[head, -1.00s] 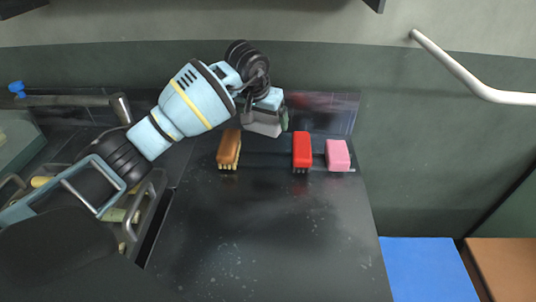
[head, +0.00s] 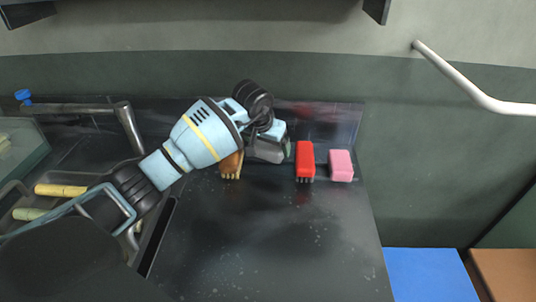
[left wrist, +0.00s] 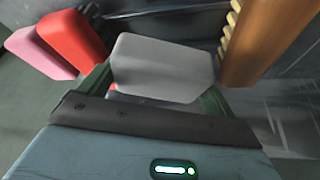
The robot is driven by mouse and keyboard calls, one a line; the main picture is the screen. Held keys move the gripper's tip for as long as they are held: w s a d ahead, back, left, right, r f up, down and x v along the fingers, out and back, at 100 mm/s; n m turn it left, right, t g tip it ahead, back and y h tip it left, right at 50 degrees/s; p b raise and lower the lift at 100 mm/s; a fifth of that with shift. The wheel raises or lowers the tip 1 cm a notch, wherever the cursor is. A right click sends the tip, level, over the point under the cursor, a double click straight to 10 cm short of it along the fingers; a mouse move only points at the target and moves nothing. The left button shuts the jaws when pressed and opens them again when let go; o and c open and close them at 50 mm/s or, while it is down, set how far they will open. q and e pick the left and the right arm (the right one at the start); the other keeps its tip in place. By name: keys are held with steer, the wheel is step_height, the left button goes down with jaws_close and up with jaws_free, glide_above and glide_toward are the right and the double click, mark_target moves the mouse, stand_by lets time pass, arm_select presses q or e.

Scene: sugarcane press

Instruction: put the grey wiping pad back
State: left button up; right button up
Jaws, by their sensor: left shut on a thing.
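The grey wiping pad (left wrist: 160,68) is a pale grey block held between the dark green fingers of my left gripper (head: 270,152), which is shut on it. In the head view the gripper is low over the back of the dark counter, between a brown brush (head: 231,168) and a red brush (head: 305,160). The arm hides much of the brown brush. In the left wrist view the brown brush (left wrist: 265,40) is close on the right and the red brush (left wrist: 72,42) on the left. I cannot tell whether the pad touches the counter. My right gripper is out of view.
A pink sponge (head: 340,165) stands right of the red brush. The counter (head: 270,235) in front is clear. A sink with a tap (head: 125,120) and yellow-handled item (head: 60,190) lies left. A white rail (head: 470,85) is on the wall.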

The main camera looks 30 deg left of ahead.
mark_target(268, 155)
arm_select(q)
step_height(268, 155, down, 4)
steer(key=shift+r, duration=0.15)
steer(key=shift+f, duration=0.35)
steer(key=shift+f+b, duration=0.25)
steer(key=shift+b, duration=0.05)
steer(key=o, duration=0.7)
steer(key=shift+r, duration=0.5)
steer(key=p+v, duration=0.1)
steer(key=v, duration=1.1)
steer(key=shift+r, duration=0.15)
